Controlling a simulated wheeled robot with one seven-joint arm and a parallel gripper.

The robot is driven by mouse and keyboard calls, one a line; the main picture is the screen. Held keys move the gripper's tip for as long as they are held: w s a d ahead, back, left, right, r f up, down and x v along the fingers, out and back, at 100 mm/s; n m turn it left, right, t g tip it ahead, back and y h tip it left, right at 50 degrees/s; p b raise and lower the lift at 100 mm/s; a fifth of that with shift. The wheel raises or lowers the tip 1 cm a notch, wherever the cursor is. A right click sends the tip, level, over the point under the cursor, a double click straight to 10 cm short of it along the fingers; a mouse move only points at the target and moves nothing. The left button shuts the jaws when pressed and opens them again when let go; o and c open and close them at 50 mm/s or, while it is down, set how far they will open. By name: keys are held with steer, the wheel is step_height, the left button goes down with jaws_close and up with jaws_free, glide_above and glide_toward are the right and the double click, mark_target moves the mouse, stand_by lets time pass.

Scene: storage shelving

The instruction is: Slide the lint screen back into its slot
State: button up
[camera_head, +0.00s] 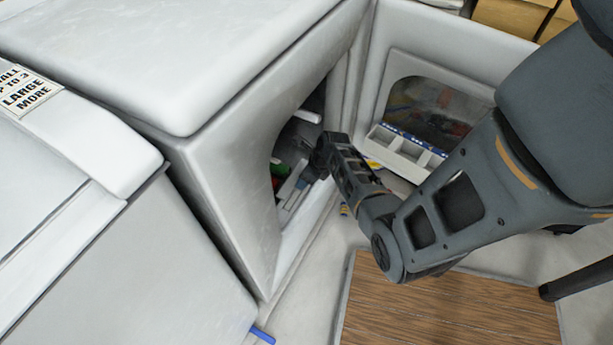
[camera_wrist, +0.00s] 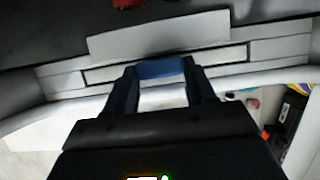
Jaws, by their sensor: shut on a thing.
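My gripper (camera_wrist: 161,76) reaches in at the dryer's door opening, and its fingers are closed on a blue piece (camera_wrist: 159,67) in the wrist view. This looks like the handle of the lint screen. A pale flat panel (camera_wrist: 155,35) stands just beyond it and may be the screen's body; whether they join is hidden. A long, dark-edged slot (camera_wrist: 108,73) runs across the pale sill on both sides of the fingers. I cannot tell how deep the screen sits. In the head view my gripper (camera_head: 322,158) hides the screen.
The dryer (camera_head: 225,185) stands open, with its door (camera_head: 455,70) swung out to the right. A white compartmented tray (camera_head: 408,150) shows by the door. Small coloured items (camera_head: 278,175) lie inside the opening. A wooden board (camera_head: 440,310) is below my arm.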

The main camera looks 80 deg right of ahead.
steer(key=o, duration=1.2)
steer(key=p+v, duration=0.3)
steer(key=v, duration=0.4)
steer(key=shift+s+r, duration=0.2)
steer(key=shift+r, duration=0.1)
steer(key=shift+s, duration=0.1)
